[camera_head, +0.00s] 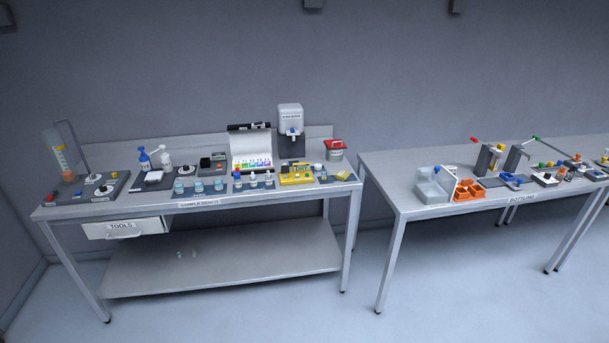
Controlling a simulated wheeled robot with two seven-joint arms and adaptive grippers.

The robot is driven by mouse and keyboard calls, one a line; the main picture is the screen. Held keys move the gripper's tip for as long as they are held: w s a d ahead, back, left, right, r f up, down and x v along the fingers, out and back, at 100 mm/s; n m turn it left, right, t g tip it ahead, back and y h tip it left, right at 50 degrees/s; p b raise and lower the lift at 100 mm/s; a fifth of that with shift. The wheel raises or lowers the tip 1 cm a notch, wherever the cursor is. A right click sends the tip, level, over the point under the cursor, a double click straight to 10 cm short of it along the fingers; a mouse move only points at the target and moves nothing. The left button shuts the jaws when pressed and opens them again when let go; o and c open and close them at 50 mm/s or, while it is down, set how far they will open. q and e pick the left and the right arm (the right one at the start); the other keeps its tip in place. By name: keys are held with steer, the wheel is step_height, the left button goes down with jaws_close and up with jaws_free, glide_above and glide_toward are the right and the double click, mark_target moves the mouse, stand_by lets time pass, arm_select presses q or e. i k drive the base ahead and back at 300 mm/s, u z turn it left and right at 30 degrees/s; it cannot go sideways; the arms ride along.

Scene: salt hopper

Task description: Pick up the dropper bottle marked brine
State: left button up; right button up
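I cannot make out which bottle is marked brine; the labels are too small to read from here. Small bottles stand along the front of the left bench (215,203): a blue-capped one (238,179) and a similar one (269,177) to its right, on a dark mat. Neither of my grippers is in view.
The left bench also holds a white dispenser (290,117), a rack of coloured items (250,151), beakers (199,186) and a yellow block (296,175). A drawer marked TOOLS (122,227) hangs below. The right bench (400,180) stands apart, with open floor in front.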

mark_target(253, 180)
steer(key=z, duration=0.65)
steer(key=i, duration=0.75)
steer(key=z, duration=0.5)
steer(key=i, duration=0.85)
steer(key=u, duration=0.7)
steer(key=i, duration=0.7)
steer(key=u, duration=0.7)
